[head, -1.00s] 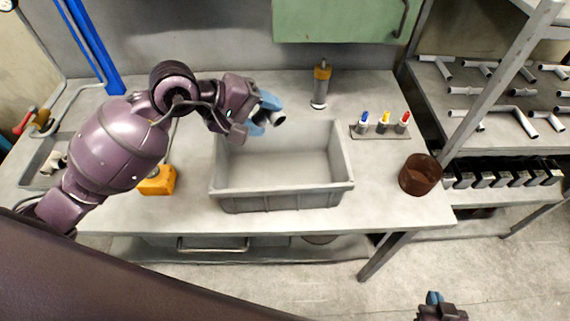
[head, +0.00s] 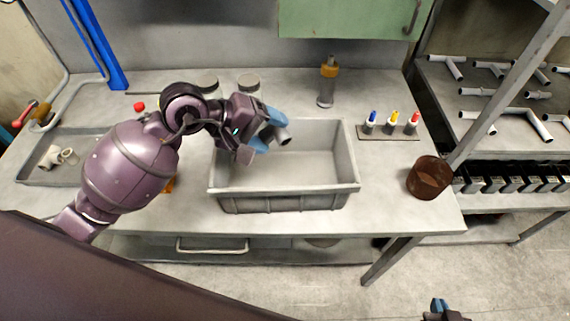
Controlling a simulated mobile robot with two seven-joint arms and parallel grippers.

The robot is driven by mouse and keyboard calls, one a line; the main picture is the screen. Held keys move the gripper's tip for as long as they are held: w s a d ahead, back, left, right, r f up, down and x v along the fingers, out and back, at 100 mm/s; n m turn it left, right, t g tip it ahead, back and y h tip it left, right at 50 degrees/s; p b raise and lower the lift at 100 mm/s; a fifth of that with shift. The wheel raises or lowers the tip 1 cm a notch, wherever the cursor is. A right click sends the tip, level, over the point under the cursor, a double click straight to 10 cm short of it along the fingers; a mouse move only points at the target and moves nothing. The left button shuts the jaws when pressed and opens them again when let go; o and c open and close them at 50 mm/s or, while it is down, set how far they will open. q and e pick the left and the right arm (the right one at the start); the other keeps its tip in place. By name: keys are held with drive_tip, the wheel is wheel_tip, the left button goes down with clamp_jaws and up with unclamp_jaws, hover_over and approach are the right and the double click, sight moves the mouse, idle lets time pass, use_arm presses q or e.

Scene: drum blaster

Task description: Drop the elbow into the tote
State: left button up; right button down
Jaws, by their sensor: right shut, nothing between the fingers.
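The grey tote (head: 285,203) stands open on the workbench, in the middle of the head view. My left gripper (head: 269,131) is over the back left part of the tote, with its blue fingers closed around the elbow (head: 282,135), a short grey pipe piece. The elbow is above the tote's inside floor, and part of it is hidden between the fingers. My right gripper (head: 437,304) shows only in part at the bottom right edge, away from the bench, with nothing in it.
A tray with pale fittings (head: 62,180) lies at the left. An orange-topped cylinder (head: 327,82) stands behind the tote. A rack of coloured-tipped bottles (head: 388,133) and a brown cup (head: 429,177) are at its right. Shelves with white pipes (head: 500,112) stand further right.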

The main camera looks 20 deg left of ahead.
use_arm(q)
drive_tip(key=o, duration=0.3)
drive_tip(key=v, duration=1.1)
drive_tip(key=shift+d, duration=0.1)
idle(0.4)
